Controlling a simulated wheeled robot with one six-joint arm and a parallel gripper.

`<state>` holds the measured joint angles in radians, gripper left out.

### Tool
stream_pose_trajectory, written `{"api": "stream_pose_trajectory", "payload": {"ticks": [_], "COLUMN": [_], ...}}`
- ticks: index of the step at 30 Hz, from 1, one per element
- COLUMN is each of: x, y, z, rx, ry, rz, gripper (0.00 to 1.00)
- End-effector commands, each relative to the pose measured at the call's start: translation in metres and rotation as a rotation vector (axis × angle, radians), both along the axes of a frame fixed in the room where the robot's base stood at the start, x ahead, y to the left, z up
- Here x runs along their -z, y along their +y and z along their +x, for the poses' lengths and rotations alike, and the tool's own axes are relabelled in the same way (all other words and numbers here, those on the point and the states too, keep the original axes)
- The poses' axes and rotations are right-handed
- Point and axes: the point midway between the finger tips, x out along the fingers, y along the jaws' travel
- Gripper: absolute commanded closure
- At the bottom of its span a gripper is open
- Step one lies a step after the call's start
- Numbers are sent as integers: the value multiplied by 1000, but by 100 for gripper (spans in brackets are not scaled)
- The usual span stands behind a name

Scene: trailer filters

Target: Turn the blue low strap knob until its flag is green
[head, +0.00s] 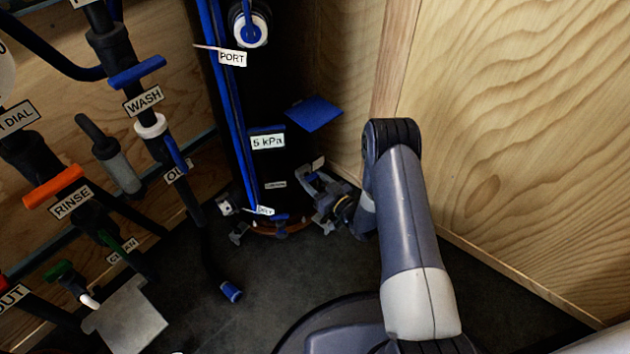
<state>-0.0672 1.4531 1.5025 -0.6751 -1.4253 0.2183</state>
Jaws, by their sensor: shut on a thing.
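My gripper (322,194) is low beside the right side of the tall black cylinder (282,160), just above the floor. It is shut on the blue low strap knob, which is mostly hidden by the jaws and wrist. A small white tag (318,162) shows just above the gripper. I cannot make out a green flag there, and the knob's flag colour is not clear.
A blue plate (315,113) juts from the cylinder above my gripper. Pipes with an orange RINSE handle (53,187) and a blue WASH handle (137,72) stand at left. A plywood wall (510,150) closes the right side. Dark floor (270,290) is open in front.

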Motion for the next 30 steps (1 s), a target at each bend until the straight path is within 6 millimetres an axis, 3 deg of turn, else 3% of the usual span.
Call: {"api": "stream_pose_trajectory", "payload": {"ticks": [19, 20, 27, 30], "x": [1, 1, 0, 0], "y": [0, 0, 0, 0], "z": [-1, -1, 0, 0], "rx": [1, 1, 1, 0], "ry": [-42, -42, -43, -43], "rz": [-50, -50, -49, -49], "gripper": [76, 51, 32, 31]}}
